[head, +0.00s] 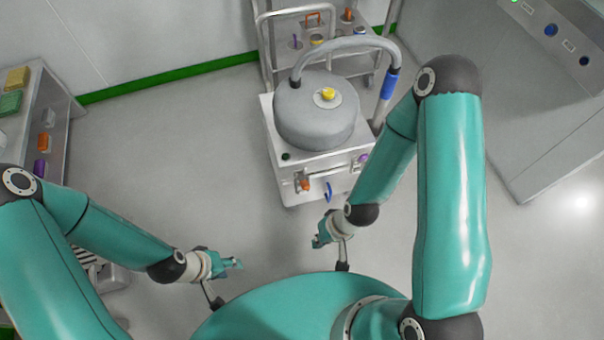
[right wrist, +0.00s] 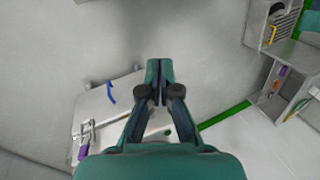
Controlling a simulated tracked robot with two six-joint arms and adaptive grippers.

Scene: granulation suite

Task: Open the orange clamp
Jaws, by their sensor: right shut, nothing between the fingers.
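The orange clamp (head: 304,184) is a small latch on the front face of a white box-shaped machine (head: 285,178), near its left side, in the head view. I cannot tell from here whether its lever is up or down. In the right wrist view I do not make the clamp out; my gripper covers part of that face. My right gripper (head: 319,241) is shut and empty, in front of and below the clamp, clear of it. It also shows in the right wrist view (right wrist: 159,75). My left gripper (head: 235,264) is further left, away from the machine; its opening is unclear.
A purple clamp (head: 363,159) and a blue handle (head: 328,191) are on the same face. A grey round drum (head: 300,120) with a hose sits on top. A cart stands behind, a shelf (head: 60,100) at left, a console (head: 520,150) at right. The floor between is clear.

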